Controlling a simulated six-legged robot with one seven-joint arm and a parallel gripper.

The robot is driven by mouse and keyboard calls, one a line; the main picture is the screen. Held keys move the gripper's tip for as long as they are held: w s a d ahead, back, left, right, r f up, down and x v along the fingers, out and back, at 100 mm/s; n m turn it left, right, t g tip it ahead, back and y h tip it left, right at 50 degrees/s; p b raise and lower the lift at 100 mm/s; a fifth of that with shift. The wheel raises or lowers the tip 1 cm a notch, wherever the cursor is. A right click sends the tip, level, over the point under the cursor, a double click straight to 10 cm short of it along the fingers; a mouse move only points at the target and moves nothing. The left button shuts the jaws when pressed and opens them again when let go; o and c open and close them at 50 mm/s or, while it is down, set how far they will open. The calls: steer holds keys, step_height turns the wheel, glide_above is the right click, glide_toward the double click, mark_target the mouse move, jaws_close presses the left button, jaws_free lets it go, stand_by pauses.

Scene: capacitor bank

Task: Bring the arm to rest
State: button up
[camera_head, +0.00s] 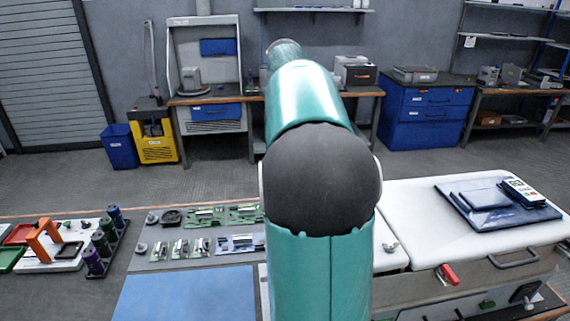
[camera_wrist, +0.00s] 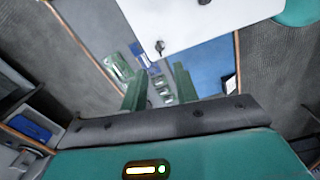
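My teal arm rises through the middle of the head view and reaches away over the workbench. Its far end is hidden behind its own links, so my gripper does not show there. In the wrist view my gripper (camera_wrist: 159,87) has two green fingers standing apart, with nothing between them. Several green circuit boards (camera_wrist: 163,92) lie on the bench beyond the fingers. The same kind of boards (camera_head: 203,246) lie on a grey mat (camera_head: 158,263) left of my arm in the head view.
A blue mat (camera_head: 185,296) lies in front. Capacitor-like cylinders (camera_head: 101,244) and an orange handle (camera_head: 43,240) stand left. At right, a white-topped unit (camera_head: 418,212) carries blue panels (camera_head: 487,198) and a red lever (camera_head: 449,274). Benches and a blue cabinet (camera_head: 425,115) line the back wall; floor between is clear.

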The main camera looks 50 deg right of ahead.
steer(key=shift+r, duration=0.5)
